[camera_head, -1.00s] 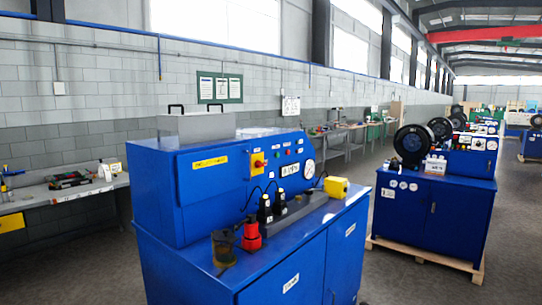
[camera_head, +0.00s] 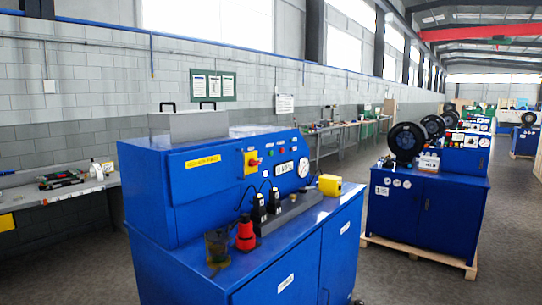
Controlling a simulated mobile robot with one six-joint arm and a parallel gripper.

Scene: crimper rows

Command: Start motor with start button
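A blue crimper machine (camera_head: 190,230) stands at the centre of the head view. Its sloped control panel carries a red-and-yellow switch (camera_head: 252,161), a small display (camera_head: 285,169), a round white gauge (camera_head: 304,167) and a row of small buttons and lamps (camera_head: 281,150). These are too small to tell which one is the start button. My gripper is not in view.
A red-and-black tool (camera_head: 246,235), two black cylinders (camera_head: 259,207) and a yellow block (camera_head: 329,185) sit on the machine's ledge. A workbench (camera_head: 70,193) runs along the left wall. Another blue machine (camera_head: 425,215) stands on a pallet at right, with floor between.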

